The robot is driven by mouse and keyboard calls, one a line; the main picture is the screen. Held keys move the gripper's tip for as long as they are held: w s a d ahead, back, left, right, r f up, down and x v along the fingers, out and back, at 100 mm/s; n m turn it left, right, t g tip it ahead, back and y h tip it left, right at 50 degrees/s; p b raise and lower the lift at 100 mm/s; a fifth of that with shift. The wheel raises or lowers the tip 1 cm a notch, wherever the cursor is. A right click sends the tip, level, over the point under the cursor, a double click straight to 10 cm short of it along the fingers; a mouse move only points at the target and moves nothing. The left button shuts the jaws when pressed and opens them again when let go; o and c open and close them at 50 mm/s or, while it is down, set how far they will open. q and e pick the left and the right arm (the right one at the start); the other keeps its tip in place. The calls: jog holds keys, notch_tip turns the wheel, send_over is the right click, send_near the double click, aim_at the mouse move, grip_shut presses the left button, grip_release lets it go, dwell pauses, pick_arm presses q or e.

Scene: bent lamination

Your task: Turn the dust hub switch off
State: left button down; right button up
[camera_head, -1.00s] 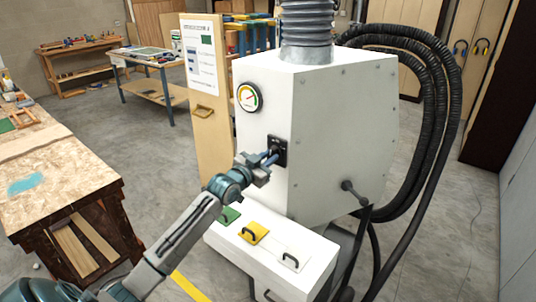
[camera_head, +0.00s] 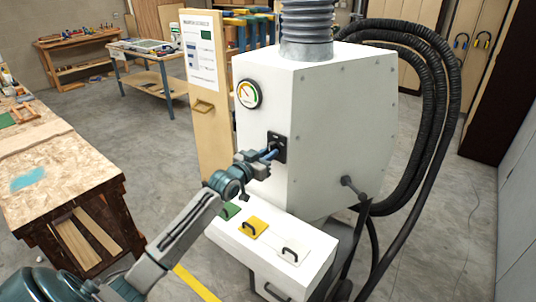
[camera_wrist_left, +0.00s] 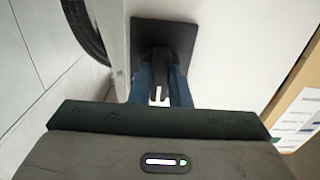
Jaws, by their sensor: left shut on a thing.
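The dust hub (camera_head: 334,135) is a large white cabinet in the middle of the head view. Its switch (camera_head: 278,147) is a black plate with a lever on the front face, below a round gauge (camera_head: 248,94). My left gripper (camera_head: 270,154) reaches up to the plate and is shut on the switch lever. In the left wrist view the black plate (camera_wrist_left: 180,38) sits on the white face, and the dark lever (camera_wrist_left: 160,70) with a white mark lies between my blue fingers (camera_wrist_left: 160,88). The fingers hide the lever's sides. My right gripper is not in view.
A white box (camera_head: 262,262) with coloured handled panels juts out below the switch. Black hoses (camera_head: 447,110) hang at the right. A workbench (camera_head: 85,165) stands at the left, and a wooden panel with a notice (camera_head: 200,55) stands behind. Open floor lies between.

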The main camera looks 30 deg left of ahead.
pick_arm(q)
jog(key=c, duration=1.4)
grip_release()
jog(key=shift+o, duration=0.2)
jog(key=s+b, duration=0.1)
jog(key=s, duration=0.9)
jog(key=shift+s+a, duration=0.4)
